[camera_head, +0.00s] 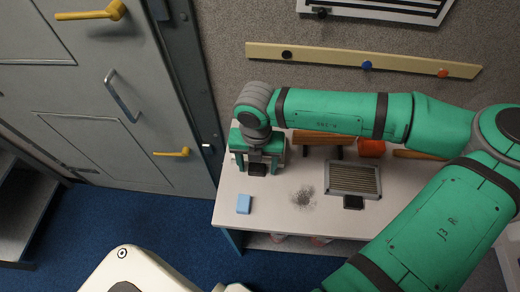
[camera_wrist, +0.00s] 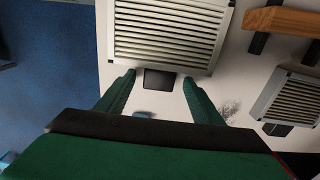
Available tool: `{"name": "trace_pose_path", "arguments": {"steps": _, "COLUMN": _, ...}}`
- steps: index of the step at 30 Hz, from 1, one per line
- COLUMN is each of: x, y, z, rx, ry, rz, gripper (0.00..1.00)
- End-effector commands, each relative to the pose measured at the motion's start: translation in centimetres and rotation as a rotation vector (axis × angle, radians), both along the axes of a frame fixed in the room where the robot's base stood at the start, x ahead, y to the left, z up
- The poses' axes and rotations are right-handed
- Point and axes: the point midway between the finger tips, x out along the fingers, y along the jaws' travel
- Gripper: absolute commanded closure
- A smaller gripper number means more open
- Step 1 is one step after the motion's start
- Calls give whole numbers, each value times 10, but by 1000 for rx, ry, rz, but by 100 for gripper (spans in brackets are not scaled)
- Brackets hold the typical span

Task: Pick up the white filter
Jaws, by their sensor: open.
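The white filter (camera_wrist: 165,35) is a slatted panel in a pale frame, lying on the white table (camera_head: 285,224) near its back left. Its black tab (camera_wrist: 160,80) points toward me; the tab also shows in the head view (camera_head: 257,169). My gripper (camera_head: 257,173) is over the filter's near side, hiding most of it in the head view. In the wrist view, the two green fingers of my gripper (camera_wrist: 158,78) are apart, one on each side of the tab. Whether they touch it, I cannot tell.
A second, greyer slatted filter (camera_head: 353,179) with a black tab lies to the right. A blue block (camera_head: 244,204) and a dark smudge (camera_head: 302,196) are on the table's front part. A wooden bar (camera_head: 323,138) and red-orange block (camera_head: 371,148) are behind. A door (camera_head: 90,105) stands left.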

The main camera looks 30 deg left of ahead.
Motion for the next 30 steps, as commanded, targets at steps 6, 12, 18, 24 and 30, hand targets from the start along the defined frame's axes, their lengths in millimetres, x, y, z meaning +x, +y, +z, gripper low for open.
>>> {"name": "trace_pose_path", "arguments": {"steps": 6, "x": 0, "y": -1, "z": -2, "rx": 0, "ry": 0, "rz": -1, "gripper": 39}}
{"name": "trace_pose_path", "arguments": {"steps": 12, "x": 1, "y": -1, "z": -2, "rx": 0, "ry": 0, "rz": -3, "gripper": 75}}
{"name": "trace_pose_path", "arguments": {"steps": 18, "x": 1, "y": -1, "z": -2, "rx": 0, "ry": 0, "rz": -3, "gripper": 84}}
{"name": "trace_pose_path", "arguments": {"steps": 24, "x": 1, "y": -1, "z": 0, "rx": 0, "ry": -1, "rz": -1, "gripper": 85}}
{"name": "trace_pose_path", "arguments": {"steps": 30, "x": 1, "y": 0, "z": 12, "rx": 0, "ry": -2, "rz": 0, "gripper": 85}}
